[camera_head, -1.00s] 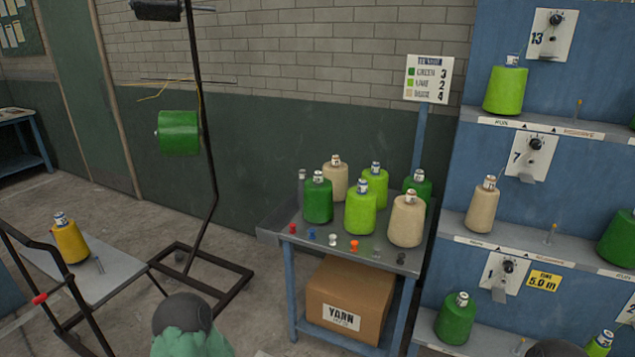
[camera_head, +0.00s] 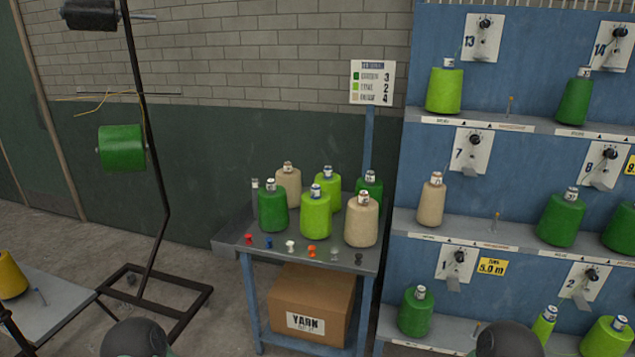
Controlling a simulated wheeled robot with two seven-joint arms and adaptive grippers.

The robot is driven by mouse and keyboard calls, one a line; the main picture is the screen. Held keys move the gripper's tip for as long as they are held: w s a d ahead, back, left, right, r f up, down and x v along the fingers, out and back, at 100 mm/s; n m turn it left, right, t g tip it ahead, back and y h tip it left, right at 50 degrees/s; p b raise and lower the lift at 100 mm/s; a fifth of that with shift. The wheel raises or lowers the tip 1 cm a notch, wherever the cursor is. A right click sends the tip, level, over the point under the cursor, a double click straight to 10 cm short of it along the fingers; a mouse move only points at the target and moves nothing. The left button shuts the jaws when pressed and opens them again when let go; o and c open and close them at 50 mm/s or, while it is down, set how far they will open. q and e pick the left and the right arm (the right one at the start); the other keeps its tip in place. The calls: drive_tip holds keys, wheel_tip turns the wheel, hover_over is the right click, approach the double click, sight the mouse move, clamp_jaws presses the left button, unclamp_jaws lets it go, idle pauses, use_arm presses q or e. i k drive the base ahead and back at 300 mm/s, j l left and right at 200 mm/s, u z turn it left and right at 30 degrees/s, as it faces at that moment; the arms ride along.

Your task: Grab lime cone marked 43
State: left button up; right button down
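Two lime cones stand upright on the small steel table: a front lime cone (camera_head: 316,217) and a back lime cone (camera_head: 329,197). Another lime cone (camera_head: 444,91) is on the top shelf at position 13. More lime cones show low on the right, a partly seen lime cone (camera_head: 543,328) and a wider lime cone (camera_head: 606,337). The labels on the cone tops are too small to read, so I cannot tell which is marked 43. Neither of my grippers is in view; only rounded dark parts of my arms show at the bottom edge.
The table (camera_head: 228,243) also carries green and beige cones and several coloured pins along its front. A yarn box (camera_head: 311,300) sits underneath. The blue rack (camera_head: 400,180) stands close on its right. A black stand (camera_head: 150,175) is on the left, with open floor between.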

sight(316, 224)
drive_tip(key=i+j+z, duration=0.2)
drive_tip(key=j, duration=0.45)
drive_tip(key=k+j+z, duration=0.2)
drive_tip(key=j, duration=0.45)
drive_tip(key=i+j+z, duration=0.2)
drive_tip(key=j, duration=0.5)
drive_tip(key=k+j+z, duration=0.2)
drive_tip(key=j, duration=0.45)
drive_tip(key=k+j+z, duration=0.2)
drive_tip(key=j, duration=0.45)
drive_tip(key=i+u, duration=0.25)
drive_tip(key=i+l+u, duration=0.25)
drive_tip(key=u, duration=0.2)
drive_tip(key=i+l+u, duration=0.15)
drive_tip(key=l+u, duration=0.35)
